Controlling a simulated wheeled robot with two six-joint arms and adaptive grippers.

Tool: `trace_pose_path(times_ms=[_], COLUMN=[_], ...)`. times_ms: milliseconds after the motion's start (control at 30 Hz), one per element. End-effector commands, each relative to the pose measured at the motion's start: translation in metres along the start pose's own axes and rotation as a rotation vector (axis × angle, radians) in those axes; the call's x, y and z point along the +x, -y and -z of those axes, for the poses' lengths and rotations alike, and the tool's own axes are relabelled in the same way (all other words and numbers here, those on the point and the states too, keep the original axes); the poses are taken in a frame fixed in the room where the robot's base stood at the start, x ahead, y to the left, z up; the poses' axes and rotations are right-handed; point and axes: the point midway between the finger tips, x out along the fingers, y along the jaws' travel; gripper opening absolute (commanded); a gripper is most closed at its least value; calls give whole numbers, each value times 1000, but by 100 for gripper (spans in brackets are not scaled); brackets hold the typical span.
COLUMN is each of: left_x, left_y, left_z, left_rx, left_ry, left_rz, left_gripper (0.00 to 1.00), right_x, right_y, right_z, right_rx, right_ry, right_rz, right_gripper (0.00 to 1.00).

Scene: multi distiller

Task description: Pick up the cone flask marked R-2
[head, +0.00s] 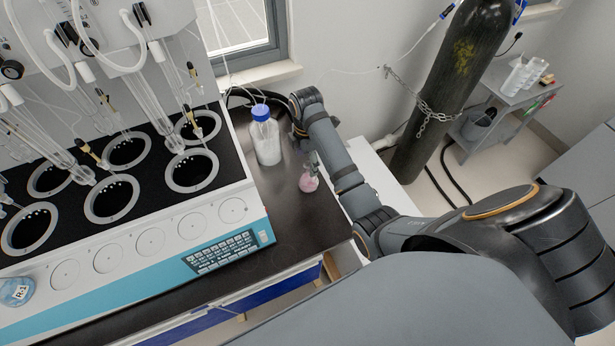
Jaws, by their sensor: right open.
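A small cone flask (308,183) with pink liquid stands on the dark bench top, right of the distiller; no mark on it can be read. My right arm reaches in from the right and bends over the bench beside this flask. My right gripper (299,131) is small and dark at the arm's far end, behind the flask; it is open and appears apart from it. Another cone flask (16,291), with blue liquid and a label that seems to read R-1, stands at the left edge on the distiller's front. My left gripper is out of view.
A clear bottle with a blue cap (266,138) stands close left of my right gripper. The multi distiller (150,245), with glass tubes and round wells, fills the left. A chained gas cylinder (445,85) stands behind right. The bench top (300,228) is clear in front of the pink flask.

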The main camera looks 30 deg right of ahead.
Motion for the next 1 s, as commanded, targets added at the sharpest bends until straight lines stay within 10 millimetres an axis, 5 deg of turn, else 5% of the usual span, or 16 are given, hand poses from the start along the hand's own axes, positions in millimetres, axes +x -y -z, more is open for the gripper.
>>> trace_pose_path(times_ms=[133,433,600,867,1000], left_x=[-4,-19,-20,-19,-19], left_y=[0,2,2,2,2], left_z=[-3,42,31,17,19], left_rx=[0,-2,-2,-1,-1], left_ry=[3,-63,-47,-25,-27], left_rz=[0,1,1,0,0], left_gripper=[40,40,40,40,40], right_x=[15,39,66,70,70], right_y=[0,4,4,4,4], right_z=[0,-5,-6,-6,-6], right_rx=[0,1,1,1,1], right_ry=[0,1,0,0,0], right_rz=[0,4,1,-2,-2], right_gripper=[72,72,72,72,53])
